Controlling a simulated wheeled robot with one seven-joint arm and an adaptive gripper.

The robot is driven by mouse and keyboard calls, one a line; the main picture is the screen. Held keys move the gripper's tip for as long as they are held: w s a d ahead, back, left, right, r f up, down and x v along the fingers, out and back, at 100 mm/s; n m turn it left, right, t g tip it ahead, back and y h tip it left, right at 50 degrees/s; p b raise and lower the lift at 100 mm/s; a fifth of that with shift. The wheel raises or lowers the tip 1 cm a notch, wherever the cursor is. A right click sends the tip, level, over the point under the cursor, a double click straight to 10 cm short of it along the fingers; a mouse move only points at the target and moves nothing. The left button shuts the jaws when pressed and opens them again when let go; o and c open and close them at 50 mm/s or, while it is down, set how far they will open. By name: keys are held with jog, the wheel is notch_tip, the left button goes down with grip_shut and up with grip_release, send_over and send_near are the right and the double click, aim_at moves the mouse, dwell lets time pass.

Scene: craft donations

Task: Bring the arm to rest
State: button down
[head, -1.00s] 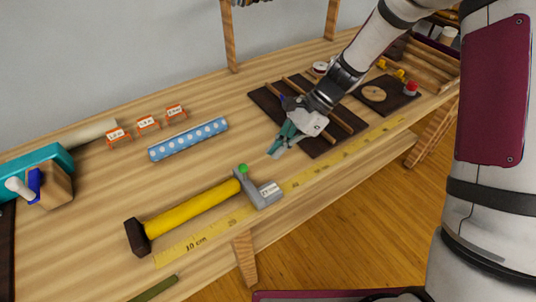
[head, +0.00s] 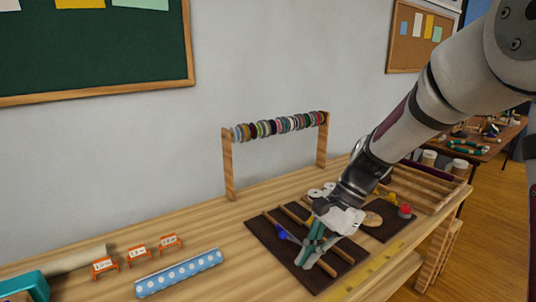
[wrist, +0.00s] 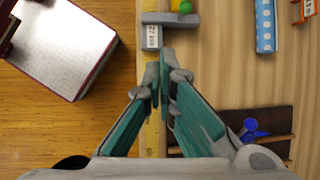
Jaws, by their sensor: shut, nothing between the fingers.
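My gripper (head: 309,254) has teal and grey fingers and points down over the workbench (head: 215,238), in front of the dark board with wooden strips (head: 265,235). In the wrist view my gripper (wrist: 160,75) has its fingertips together with nothing between them. The fingertips are above the yellow measuring tape (wrist: 152,130), close to a grey block with a white label (wrist: 152,36). My arm reaches in from the upper right in the head view and hides part of the boards behind it.
A blue dotted roll (head: 178,273) and several orange label stands (head: 137,256) lie to the left. A rack of ribbon spools (head: 280,126) stands at the back. A blue object (head: 284,232) lies on the dark board. A red-topped item (head: 405,211) is at the right.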

jog(key=s+d+r+n+t+h, duration=0.2)
jog(key=s+d+r+n, duration=0.1)
jog(key=s, duration=0.4)
jog(key=s+d+r+n+t+h, duration=0.2)
jog(key=s+d+r+n, duration=0.2)
jog(key=s, duration=0.3)
jog(key=s+d+r+n+t+h, duration=0.1)
jog(key=s+d+r+n+t, duration=0.1)
jog(key=s, duration=0.5)
notch_tip(320, 180, up, 2)
jog(key=shift+d+r+n+h+p, duration=0.35)
jog(key=shift+d+n, duration=0.35)
jog(key=shift+n, duration=0.3)
jog(key=shift+f, duration=0.1)
